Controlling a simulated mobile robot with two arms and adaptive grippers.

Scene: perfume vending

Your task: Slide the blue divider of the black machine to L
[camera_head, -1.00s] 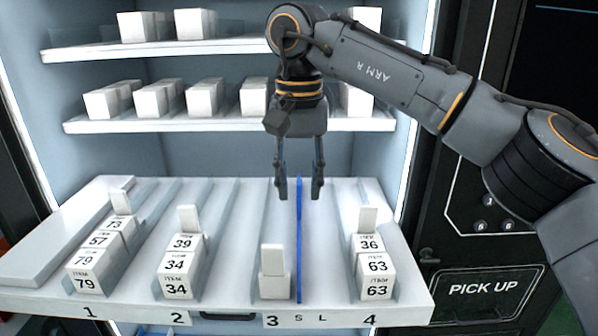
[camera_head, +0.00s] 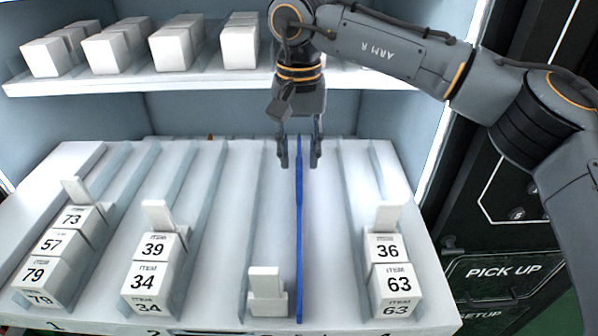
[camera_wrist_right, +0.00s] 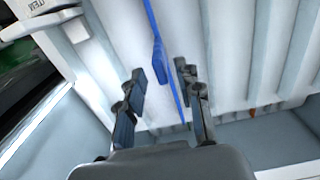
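The blue divider (camera_head: 299,230) is a thin upright strip running front to back on the white tray (camera_head: 232,215) of the black machine (camera_head: 480,220). It stands in the wide lane right of the block in lane 3. My right gripper (camera_head: 299,163) is open at the divider's rear part, one finger on each side of it, with gaps showing. In the right wrist view the divider (camera_wrist_right: 160,50) passes between the open fingertips (camera_wrist_right: 162,72). The S and L marks on the tray's front edge are not readable now. My left gripper is not in view.
White boxes stand in lane 3 (camera_head: 266,290), in lane 4 (camera_head: 393,280) and in the left lanes (camera_head: 150,275). Grey fixed rails (camera_head: 345,220) run beside the divider. An upper shelf (camera_head: 150,80) holds more boxes. Bare tray lies right of the divider.

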